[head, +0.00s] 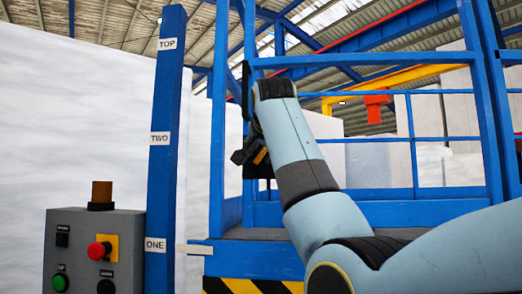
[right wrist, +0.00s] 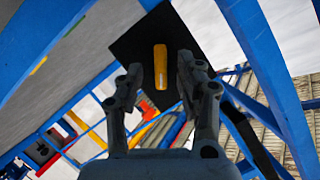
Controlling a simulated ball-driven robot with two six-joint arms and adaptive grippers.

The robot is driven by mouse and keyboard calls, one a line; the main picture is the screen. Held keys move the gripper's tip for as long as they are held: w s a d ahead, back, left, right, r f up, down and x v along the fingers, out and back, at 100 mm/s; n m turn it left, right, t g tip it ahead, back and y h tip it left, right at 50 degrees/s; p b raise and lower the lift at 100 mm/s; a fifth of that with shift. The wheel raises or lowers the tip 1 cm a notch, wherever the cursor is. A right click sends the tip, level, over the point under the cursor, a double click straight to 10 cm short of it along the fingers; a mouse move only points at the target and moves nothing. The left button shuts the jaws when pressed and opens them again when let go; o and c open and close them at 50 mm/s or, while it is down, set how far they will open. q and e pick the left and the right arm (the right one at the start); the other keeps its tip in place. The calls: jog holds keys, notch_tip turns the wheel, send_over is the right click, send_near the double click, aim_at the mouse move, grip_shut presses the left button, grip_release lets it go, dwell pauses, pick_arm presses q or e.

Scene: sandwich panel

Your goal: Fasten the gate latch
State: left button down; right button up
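The gate latch shows in the right wrist view as a yellow handle (right wrist: 160,66) on a black plate (right wrist: 133,48). My right gripper (right wrist: 160,80) is open there, with one finger on each side of the handle and gaps showing between them. In the head view my right gripper (head: 240,156) is a small dark shape beside the blue gate post, partly hidden by my right arm. A yellow stripe shows near it; I cannot tell if it is the handle. A dark plate edge (head: 245,90) shows higher on the post. My left gripper is not in view.
A blue post (head: 165,120) labelled TOP, TWO and ONE stands left. A grey control box (head: 72,225) with red and green buttons is at lower left. Blue rails (head: 412,140) surround the platform, with a black-and-yellow striped edge (head: 240,286) below.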

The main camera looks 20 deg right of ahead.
jog(key=shift+x, duration=1)
jog(key=shift+c, duration=0.4)
grip_shut()
